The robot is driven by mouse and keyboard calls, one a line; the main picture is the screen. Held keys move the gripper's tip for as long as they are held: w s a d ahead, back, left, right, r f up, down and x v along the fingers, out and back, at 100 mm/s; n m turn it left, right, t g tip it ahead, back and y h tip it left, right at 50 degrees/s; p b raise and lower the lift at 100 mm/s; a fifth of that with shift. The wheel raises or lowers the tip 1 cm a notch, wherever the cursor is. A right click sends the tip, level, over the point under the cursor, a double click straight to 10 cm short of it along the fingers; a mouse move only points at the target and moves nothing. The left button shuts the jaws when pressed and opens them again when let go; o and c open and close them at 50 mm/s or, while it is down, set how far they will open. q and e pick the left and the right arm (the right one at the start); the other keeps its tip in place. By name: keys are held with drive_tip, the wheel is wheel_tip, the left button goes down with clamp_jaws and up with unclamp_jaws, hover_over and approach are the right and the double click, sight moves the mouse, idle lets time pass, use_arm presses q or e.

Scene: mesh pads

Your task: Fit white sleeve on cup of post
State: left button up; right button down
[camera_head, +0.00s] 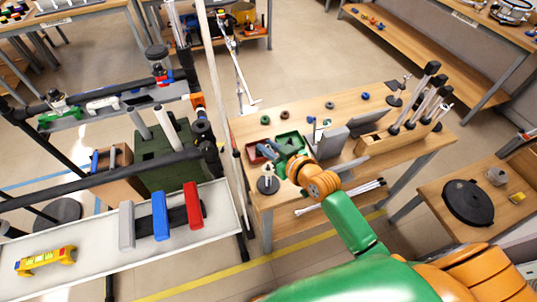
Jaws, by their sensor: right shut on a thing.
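My right arm comes in from the lower right, and its right gripper (285,157) is over the near left part of the wooden bench, by the small red and green trays. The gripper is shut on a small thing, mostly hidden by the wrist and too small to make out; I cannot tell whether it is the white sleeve. A short post (267,172) with a pale top stands upright on a round black base (268,186) at the bench's near left corner, left of my wrist and apart from it. The cup is too small to make out. My left gripper is out of view.
The wooden bench (352,103) holds a green tray (291,140), grey panels (333,142) and a rack of black-headed tools (420,97). A tall pale upright (216,75) stands left of the bench. A white shelf (90,258) with coloured blocks is further left.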

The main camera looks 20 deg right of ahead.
sight(268, 163)
drive_tip(key=shift+w+f, duration=0.15)
drive_tip(key=shift+w, duration=0.1)
drive_tip(key=shift+f, duration=0.1)
wheel_tip(268, 163, down, 4)
drive_tip(key=b, duration=0.3)
drive_tip(key=shift+s+f, duration=0.15)
drive_tip(key=shift+f, duration=0.1)
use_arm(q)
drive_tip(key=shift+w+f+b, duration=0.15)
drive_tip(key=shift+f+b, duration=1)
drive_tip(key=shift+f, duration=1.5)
use_arm(e)
drive_tip(key=shift+f, duration=1.35)
drive_tip(key=c, duration=0.7)
unclamp_jaws()
drive_tip(key=shift+c, duration=0.2)
